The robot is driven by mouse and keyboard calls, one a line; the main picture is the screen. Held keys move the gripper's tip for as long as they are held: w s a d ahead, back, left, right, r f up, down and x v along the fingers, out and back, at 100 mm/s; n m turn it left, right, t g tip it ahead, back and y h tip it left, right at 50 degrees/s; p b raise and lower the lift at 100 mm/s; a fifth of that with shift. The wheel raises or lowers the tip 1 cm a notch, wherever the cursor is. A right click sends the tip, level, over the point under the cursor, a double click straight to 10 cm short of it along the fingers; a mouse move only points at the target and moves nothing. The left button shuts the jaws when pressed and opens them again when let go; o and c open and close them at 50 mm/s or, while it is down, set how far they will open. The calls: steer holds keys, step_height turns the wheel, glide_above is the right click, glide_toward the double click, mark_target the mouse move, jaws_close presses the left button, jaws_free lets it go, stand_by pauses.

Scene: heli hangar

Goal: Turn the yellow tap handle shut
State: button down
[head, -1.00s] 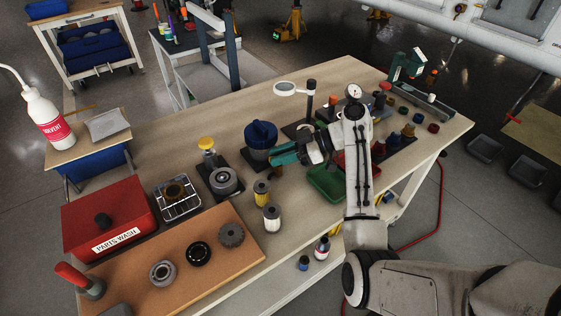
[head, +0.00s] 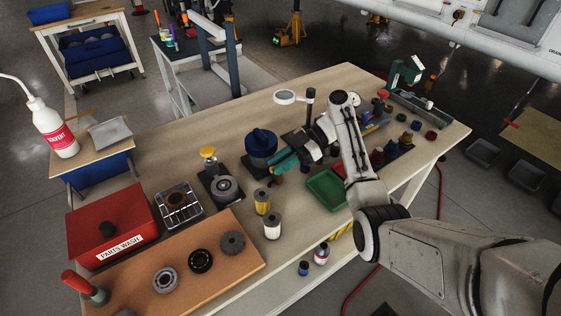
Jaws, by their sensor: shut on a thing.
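A blue lidded pot (head: 261,143) stands on a dark base near the middle of the workbench. My gripper (head: 277,167), with teal fingers, is at the pot's lower right side, beside its wall. Its fingers slant down to the left and are shut on a small part there. A small brownish-yellow bit (head: 275,174) shows just under the fingertips; it looks like part of the tap. The yellow tap handle is mostly hidden by the fingers, so its angle cannot be told.
A yellow-topped post (head: 208,153) and a grey round part (head: 223,187) stand left of the pot. A green tray (head: 326,190) lies close to the right of my gripper. A magnifier (head: 285,98) stands behind.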

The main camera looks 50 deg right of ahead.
steer(key=c, duration=1.1)
jaws_free()
steer(key=v, duration=1)
steer(key=shift+d+r+p, duration=0.15)
steer(key=shift+d+p, duration=0.15)
steer(key=shift+p, duration=0.1)
steer(key=shift+o, duration=0.2)
